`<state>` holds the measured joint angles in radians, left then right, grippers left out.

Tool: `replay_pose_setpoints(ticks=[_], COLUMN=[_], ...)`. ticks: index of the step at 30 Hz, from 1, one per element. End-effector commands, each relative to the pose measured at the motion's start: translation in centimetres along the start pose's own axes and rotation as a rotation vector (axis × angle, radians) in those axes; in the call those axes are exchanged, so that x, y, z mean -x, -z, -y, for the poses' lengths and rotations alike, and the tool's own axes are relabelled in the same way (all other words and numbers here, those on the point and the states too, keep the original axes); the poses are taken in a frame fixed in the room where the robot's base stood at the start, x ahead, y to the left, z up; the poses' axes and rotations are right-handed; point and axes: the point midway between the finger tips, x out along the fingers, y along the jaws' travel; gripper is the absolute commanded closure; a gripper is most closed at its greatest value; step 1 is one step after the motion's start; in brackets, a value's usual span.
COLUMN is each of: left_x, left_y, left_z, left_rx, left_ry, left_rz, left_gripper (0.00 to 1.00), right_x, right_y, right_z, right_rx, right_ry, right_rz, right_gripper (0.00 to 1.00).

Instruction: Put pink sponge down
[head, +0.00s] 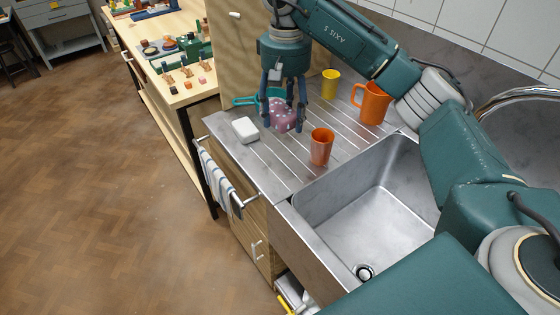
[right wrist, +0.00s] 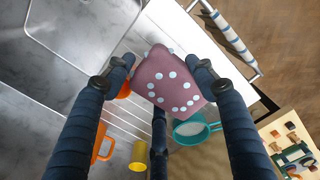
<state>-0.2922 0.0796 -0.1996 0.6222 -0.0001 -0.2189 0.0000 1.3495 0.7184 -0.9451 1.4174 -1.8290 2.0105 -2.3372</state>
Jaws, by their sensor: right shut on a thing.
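The pink sponge (head: 283,115) with white dots is held between the fingers of my right gripper (head: 283,128), over the grooved metal drainboard (head: 283,165). In the right wrist view the sponge (right wrist: 175,82) sits between the dark fingers of the gripper (right wrist: 163,64), which are closed on its sides. The sponge is tilted in that view. I cannot tell whether its underside touches the drainboard. My left gripper is not in view.
An orange cup (head: 321,148), a white block (head: 245,130), a teal pan-like vessel (head: 249,100), a yellow cup (head: 331,82) and an orange jug (head: 371,104) stand around the gripper. The sink (head: 370,205) is empty. A striped towel (head: 219,183) hangs in front.

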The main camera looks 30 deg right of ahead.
Motion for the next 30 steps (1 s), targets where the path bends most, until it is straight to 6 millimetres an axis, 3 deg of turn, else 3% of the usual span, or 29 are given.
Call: replay_pose_setpoints(ticks=[1, 6, 12, 18, 30], left_x=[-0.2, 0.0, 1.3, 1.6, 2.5], left_y=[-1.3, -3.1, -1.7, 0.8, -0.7], left_z=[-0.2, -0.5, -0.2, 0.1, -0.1], left_rx=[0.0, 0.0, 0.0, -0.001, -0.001], left_ry=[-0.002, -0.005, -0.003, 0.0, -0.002], left_rz=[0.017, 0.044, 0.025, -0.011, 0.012], left_gripper=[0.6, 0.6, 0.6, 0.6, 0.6], right_x=[-1.9, -6.3, -10.8, -12.9, -16.8], right_y=[-0.2, -0.2, -0.1, 0.0, 0.0], right_z=[0.2, 0.1, 0.1, 0.1, 0.1], right_rx=[0.003, 0.0, -0.001, 0.0, -0.001], right_ry=[0.001, 0.001, 0.0, 0.001, 0.0], right_rz=[0.009, 0.009, 0.006, 0.002, 0.0], right_gripper=[0.77, 0.77, 0.77, 0.77, 0.77])
